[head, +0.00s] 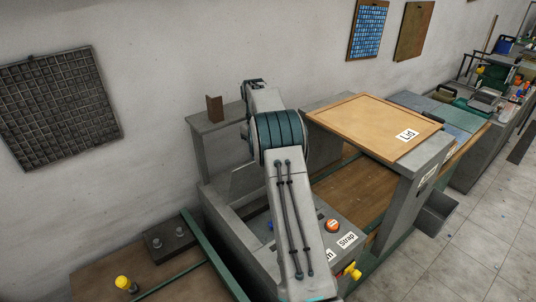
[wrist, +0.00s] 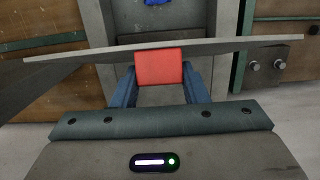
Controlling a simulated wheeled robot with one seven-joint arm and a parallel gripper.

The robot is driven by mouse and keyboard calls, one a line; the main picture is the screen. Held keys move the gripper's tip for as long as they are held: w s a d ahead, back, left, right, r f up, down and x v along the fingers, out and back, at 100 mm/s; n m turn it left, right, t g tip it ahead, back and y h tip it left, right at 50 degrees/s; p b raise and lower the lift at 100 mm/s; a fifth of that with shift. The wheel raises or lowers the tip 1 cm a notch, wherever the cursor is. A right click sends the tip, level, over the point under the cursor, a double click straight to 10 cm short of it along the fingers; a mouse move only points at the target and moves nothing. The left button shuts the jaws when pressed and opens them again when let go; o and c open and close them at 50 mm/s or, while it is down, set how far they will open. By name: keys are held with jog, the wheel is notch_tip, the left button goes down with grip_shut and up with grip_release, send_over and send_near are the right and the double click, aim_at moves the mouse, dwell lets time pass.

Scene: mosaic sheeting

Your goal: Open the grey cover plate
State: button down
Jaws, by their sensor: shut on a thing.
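In the wrist view the grey cover plate (wrist: 90,53) shows nearly edge-on, as a thin pale strip across the picture, tilted slightly. A red block (wrist: 159,67), which looks like its grip, sits at the middle of this strip. My gripper (wrist: 160,72) has its blue fingers on both sides of the red block and is shut on it. In the head view my arm hides the gripper and the red block. A grey panel (head: 240,180) stands tilted left of my arm in the grey machine; I cannot tell for sure that it is the cover plate.
A wooden board labelled "Lid" (head: 365,122) lies on the grey frame at right. A red-orange button (head: 332,226), a "Strap" label (head: 347,240) and a yellow knob (head: 351,270) are right of my arm. A brown bench (head: 85,270) with a yellow-topped item (head: 124,283) stands left.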

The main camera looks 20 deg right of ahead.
jog(key=shift+w+a, duration=0.25)
jog(key=shift+w, duration=0.55)
jog(key=c, duration=0.9)
grip_release()
jog(key=shift+f, duration=0.1)
jog(key=shift+o, duration=0.3)
jog(key=shift+w, duration=0.1)
jog(key=shift+d, duration=0.1)
notch_tip(320, 180, up, 8)
jog(key=shift+w+a+f, duration=0.2)
jog(key=shift+w+f, duration=0.05)
jog(key=shift+w, duration=0.2)
